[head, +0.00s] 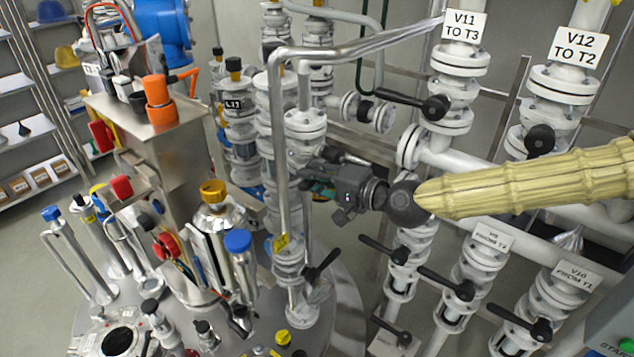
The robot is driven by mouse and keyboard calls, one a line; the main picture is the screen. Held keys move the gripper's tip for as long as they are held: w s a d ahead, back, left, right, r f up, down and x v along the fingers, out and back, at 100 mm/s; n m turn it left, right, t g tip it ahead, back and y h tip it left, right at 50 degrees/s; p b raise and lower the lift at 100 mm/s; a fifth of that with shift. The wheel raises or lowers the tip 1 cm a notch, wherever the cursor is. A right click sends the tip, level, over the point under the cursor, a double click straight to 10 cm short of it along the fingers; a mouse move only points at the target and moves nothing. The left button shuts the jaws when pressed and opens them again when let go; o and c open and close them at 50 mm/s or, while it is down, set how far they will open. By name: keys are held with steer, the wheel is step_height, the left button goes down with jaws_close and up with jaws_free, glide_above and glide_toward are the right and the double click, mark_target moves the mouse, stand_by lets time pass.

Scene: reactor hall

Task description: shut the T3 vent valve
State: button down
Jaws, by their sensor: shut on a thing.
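My gripper (312,178) reaches in from the right, at the end of my arm in its pale yellow sleeve. Its dark fingers are closed at the white flanged valve pipe (305,125) right of the vessel's middle. It is shut on what appears to be a valve handle there; the fingers and the pipe hide most of the handle and its angle. No label reading T3 vent shows, so I cannot tell from a tag that this is the T3 vent valve.
A bent steel pipe (279,140) stands just left of my gripper. Valves with black levers surround it: the V11 TO T3 lever (435,107) above, another lever (320,265) below, and several at lower right. The crowded vessel lid (90,310) lies left.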

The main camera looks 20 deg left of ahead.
steer(key=shift+r+m, duration=0.5)
steer(key=shift+r, duration=0.1)
steer(key=c, duration=1.3)
jaws_free()
steer(key=shift+d, duration=0.1)
steer(key=v, duration=1.1)
steer(key=shift+d, duration=0.45)
steer(key=shift+r, duration=0.1)
